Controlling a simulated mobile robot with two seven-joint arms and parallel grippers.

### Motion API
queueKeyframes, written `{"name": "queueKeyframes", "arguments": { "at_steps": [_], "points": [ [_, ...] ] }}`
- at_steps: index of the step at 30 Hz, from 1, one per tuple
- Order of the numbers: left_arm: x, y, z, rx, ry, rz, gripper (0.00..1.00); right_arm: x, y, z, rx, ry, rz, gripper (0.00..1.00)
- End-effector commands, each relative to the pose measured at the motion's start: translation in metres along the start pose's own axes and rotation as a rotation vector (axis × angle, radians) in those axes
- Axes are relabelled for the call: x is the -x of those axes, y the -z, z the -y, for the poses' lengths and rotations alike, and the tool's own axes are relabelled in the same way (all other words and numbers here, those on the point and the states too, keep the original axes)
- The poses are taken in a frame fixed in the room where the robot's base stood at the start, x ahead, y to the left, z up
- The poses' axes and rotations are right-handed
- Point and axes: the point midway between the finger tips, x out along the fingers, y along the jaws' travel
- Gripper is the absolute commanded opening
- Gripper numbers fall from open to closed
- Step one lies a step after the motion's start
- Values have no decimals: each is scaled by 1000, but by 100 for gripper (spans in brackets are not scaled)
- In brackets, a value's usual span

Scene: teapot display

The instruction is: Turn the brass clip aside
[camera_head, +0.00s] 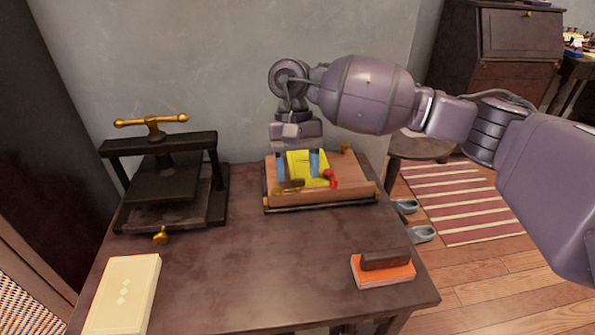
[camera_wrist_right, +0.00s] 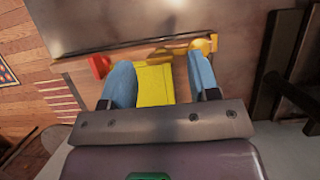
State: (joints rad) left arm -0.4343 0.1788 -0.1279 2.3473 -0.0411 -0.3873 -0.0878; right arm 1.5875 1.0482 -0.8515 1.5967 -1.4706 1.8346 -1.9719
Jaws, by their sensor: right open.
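The brass clip (camera_head: 289,187) lies along the front of a wooden board with a yellow sheet (camera_head: 309,171) on it. In the right wrist view the brass clip (camera_wrist_right: 205,44) ends in a rounded knob by the tip of the right-hand finger; I cannot tell whether they touch. My right gripper (camera_head: 298,165) points down over the yellow sheet, its two blue fingers apart with nothing held between them. It also shows in the wrist view (camera_wrist_right: 160,70). A red clip (camera_head: 331,178) sits beside the fingers, right of the brass clip. My left gripper is not in view.
The wooden board (camera_head: 345,193) rests at the back of the dark table (camera_head: 240,270). A black press (camera_head: 165,185) with a brass handle stands at left. A cream box (camera_head: 123,295) and a dark block on an orange book (camera_head: 388,274) lie nearer. The table's middle is clear.

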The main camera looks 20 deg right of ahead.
Motion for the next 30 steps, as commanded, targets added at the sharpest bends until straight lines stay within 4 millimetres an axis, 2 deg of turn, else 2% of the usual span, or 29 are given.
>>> {"name": "queueKeyframes", "arguments": {
  "at_steps": [1,9,15,21,30],
  "points": [
    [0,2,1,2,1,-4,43,11,-1,1,1,3,-6,55],
    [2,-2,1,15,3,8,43,61,-1,1,0,4,-7,55],
    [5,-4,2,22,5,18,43,87,-1,1,2,3,-5,55],
    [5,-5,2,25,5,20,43,97,-1,0,2,2,-3,55],
    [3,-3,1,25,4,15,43,98,-1,0,2,2,-2,55]
  ]
}}
